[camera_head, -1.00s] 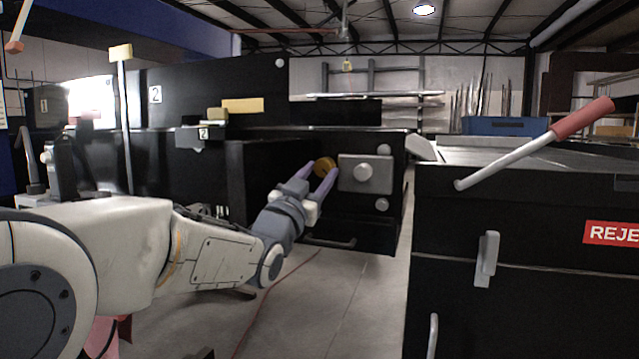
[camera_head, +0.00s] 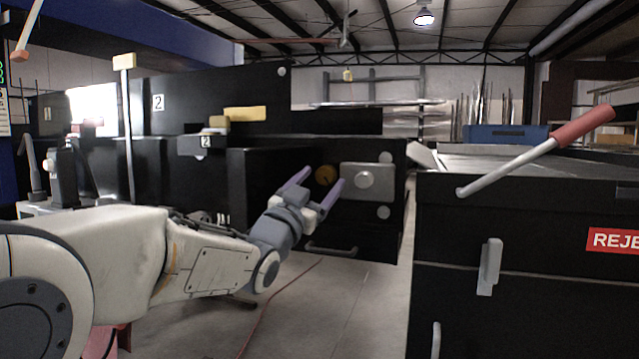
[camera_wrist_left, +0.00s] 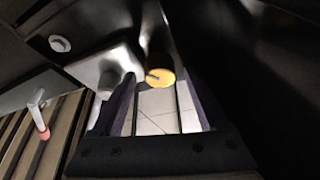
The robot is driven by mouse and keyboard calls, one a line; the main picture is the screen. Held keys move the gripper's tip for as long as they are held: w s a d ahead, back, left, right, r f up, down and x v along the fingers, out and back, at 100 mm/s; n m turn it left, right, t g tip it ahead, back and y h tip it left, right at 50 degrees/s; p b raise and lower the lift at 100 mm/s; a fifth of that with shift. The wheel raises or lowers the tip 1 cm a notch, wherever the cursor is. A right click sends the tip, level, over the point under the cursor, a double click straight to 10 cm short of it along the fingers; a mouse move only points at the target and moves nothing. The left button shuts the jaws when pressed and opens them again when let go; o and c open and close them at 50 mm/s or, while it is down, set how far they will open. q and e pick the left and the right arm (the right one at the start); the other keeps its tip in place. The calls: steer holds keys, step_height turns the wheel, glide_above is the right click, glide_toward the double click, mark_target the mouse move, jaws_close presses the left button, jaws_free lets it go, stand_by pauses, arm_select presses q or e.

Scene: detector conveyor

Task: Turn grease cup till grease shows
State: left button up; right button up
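The grease cup (camera_head: 326,175) is a round brass-coloured cap on the black machine face, just left of a grey block with a round knob. In the left wrist view the cup (camera_wrist_left: 159,68) shows as a yellow cylinder with a dark mark on its face, ahead of the fingers. My left gripper (camera_head: 313,185) is open, its two purple fingers spread on either side of the cup's line and apart from it. The fingers (camera_wrist_left: 160,110) also show in the left wrist view with nothing between them. I cannot make out any grease. My right gripper is not in view.
The grey block (camera_head: 365,179) sits close to the right of the cup. A black cabinet with a red REJECT-type label (camera_head: 612,238) and a red-handled lever (camera_head: 583,122) stands at the right. Floor shows between the cabinet and machine.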

arm_select(q)
steer(key=v, duration=1)
steer(key=shift+s, duration=0.25)
steer(key=shift+a+f, duration=0.1)
steer(key=s+d+f+n+g+y, duration=0.1)
steer(key=s+d+f+g, duration=0.15)
steer(key=f, duration=0.45)
steer(key=s+d+f+g+y, duration=0.1)
steer(key=f+g+y, duration=0.1)
steer(key=f+g, duration=0.3)
steer(key=s+d+f+n+g+y, duration=0.1)
steer(key=s+f+g, duration=0.1)
steer(key=f, duration=0.6)
steer(key=s+a+f+g+y, duration=0.15)
steer(key=s+f+g, duration=0.45)
steer(key=s, duration=0.6)
steer(key=s+a+f+g+y, duration=0.1)
steer(key=s+f+g+y, duration=0.25)
steer(key=s+f, duration=0.55)
steer(key=s+r+g+p, duration=0.1)
steer(key=s+r+p, duration=0.2)
steer(key=r+p, duration=2.7)
step_height(320, 180, up, 2)
steer(key=shift+a+r+m+h, duration=0.15)
steer(key=shift+a+m+h, duration=0.15)
steer(key=shift+a, duration=0.05)
